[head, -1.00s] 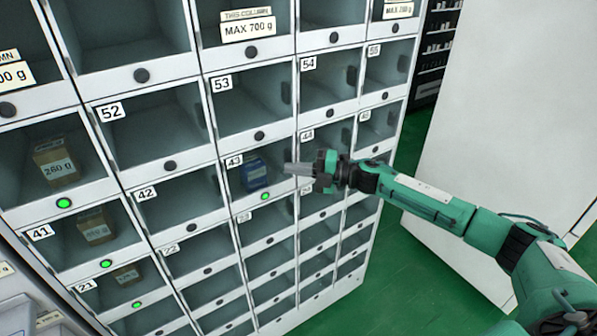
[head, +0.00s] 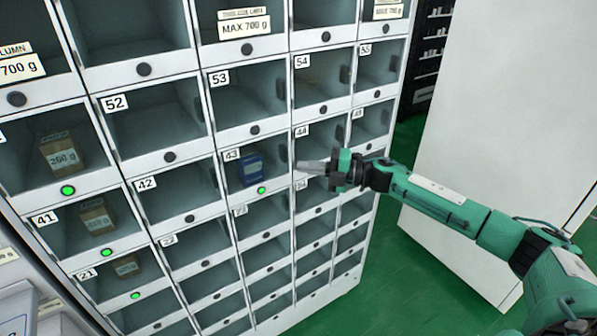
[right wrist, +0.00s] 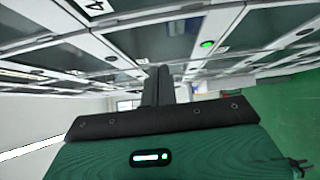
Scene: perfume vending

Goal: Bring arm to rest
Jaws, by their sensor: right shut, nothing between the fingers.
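My right gripper (head: 312,166) is shut and empty. It is in front of the cabinet, just right of compartment 43, with its arm reaching in from the right. In the right wrist view its closed fingers (right wrist: 158,86) point toward the cabinet front. My left gripper does not show in any view. A blue box (head: 250,169) stands in compartment 43, apart from the right gripper, with a green light (head: 261,190) lit below it.
The vending cabinet (head: 206,72) fills the left and middle. Brown boxes stand in left compartments, one marked 260 g (head: 62,154) and one in compartment 41 (head: 97,219). A white panel (head: 480,130) stands at the right. Green floor (head: 410,270) is clear between.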

